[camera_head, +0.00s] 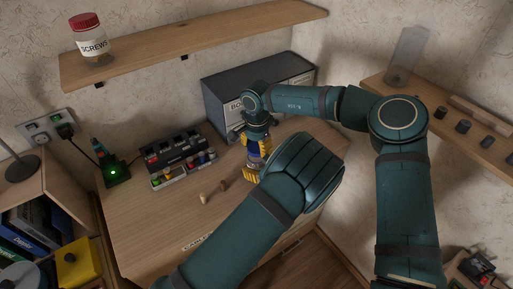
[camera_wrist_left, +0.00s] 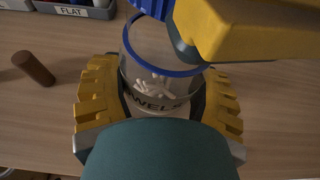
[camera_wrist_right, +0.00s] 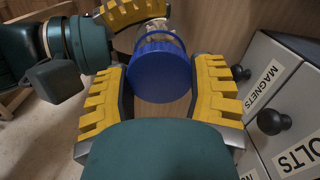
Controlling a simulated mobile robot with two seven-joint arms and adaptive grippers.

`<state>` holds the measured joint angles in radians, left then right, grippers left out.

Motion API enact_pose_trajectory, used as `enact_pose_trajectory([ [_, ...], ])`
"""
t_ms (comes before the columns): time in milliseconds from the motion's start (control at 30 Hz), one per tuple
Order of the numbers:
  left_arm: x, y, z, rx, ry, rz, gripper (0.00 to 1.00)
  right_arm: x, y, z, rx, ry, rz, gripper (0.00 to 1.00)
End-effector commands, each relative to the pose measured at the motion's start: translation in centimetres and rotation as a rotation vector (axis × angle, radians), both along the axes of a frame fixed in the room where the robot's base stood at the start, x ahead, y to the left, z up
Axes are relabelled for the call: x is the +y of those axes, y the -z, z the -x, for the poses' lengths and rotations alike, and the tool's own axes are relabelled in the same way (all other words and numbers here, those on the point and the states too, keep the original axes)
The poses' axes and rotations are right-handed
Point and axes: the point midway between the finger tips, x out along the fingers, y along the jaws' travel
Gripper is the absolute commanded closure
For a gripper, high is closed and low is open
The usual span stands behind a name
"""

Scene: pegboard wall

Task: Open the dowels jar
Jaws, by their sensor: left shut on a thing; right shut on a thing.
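The dowels jar (camera_head: 254,154) stands on the wooden desk, mostly hidden by my grippers in the head view. The left wrist view shows its clear body (camera_wrist_left: 150,62) with pale dowels inside and a label ending in "WELS". My left gripper (camera_wrist_left: 158,105) is shut on the jar body, a yellow finger on each side. Its blue lid (camera_wrist_right: 161,77) shows from above in the right wrist view. My right gripper (camera_wrist_right: 160,95) is shut on the lid, one finger on each side.
A grey drawer box (camera_head: 236,92) stands close behind the jar, its knobs near my right gripper. An organizer with screwdrivers and small parts (camera_head: 178,158) is to the left. A screws jar (camera_head: 91,42) is on the upper shelf.

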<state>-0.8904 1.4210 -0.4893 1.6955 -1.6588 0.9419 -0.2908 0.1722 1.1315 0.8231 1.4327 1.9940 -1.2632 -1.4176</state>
Motion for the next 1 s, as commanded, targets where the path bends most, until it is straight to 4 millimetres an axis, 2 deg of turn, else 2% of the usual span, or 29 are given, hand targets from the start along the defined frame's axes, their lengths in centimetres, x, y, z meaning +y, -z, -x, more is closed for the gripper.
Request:
enact_pose_trajectory([
  [267,0.0,-0.1,0.0,-0.001,0.000,0.000,1.00,0.0,-0.1,0.0,-0.001,0.000,0.000,0.85],
  [633,0.0,-0.1,0.0,-0.001,0.000,0.000,1.00,0.0,-3.8,-0.1,-0.003,0.002,-0.001,0.85],
  [867,0.0,-0.1,0.0,-0.001,0.000,0.000,1.00,0.0,-4.0,0.0,-0.001,0.001,0.000,0.85],
  [900,0.0,-0.1,0.0,-0.001,0.000,0.000,0.25,0.0,-4.0,0.0,-0.001,0.000,0.000,0.85],
  [967,0.0,0.0,0.0,-0.001,0.000,-0.001,0.04,0.0,-4.0,0.0,-0.001,0.000,0.000,0.85],
  [1000,0.0,0.0,0.0,-0.001,0.000,-0.001,0.00,0.0,-4.0,0.0,-0.001,0.000,-0.001,0.85],
])
